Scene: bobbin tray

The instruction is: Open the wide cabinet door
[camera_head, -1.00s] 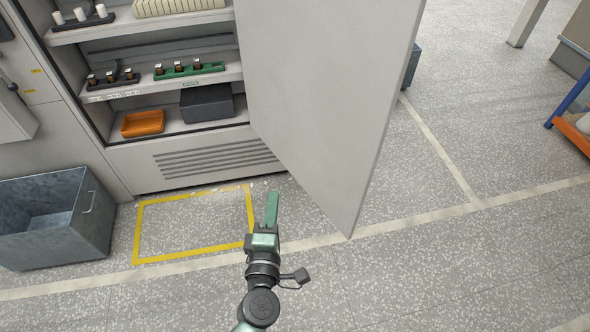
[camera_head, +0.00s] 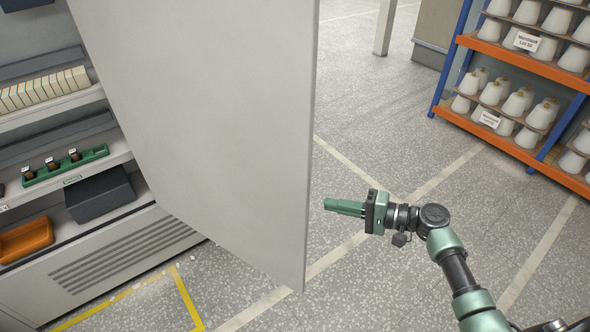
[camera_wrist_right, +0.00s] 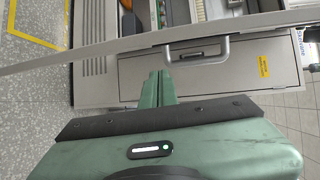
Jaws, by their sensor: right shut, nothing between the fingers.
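The wide cabinet door (camera_head: 215,130) is a large plain light grey panel. It stands swung well out from the cabinet (camera_head: 100,268), and the shelves behind it show at the left. My right gripper (camera_head: 328,205) is shut and empty, with its green fingers pointing left, just right of the door's free edge in the head view. A small gap of floor shows between them there. In the right wrist view the shut fingers (camera_wrist_right: 158,76) point at a thin grey panel edge (camera_wrist_right: 110,47). A grey handle (camera_wrist_right: 195,48) is near them, not held. My left gripper is out of view.
Shelves hold a green rack (camera_head: 66,166), a dark box (camera_head: 98,195) and an orange bin (camera_head: 25,240). A blue and orange rack (camera_head: 510,58) with white cones stands at the right. Floor around my right arm is clear.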

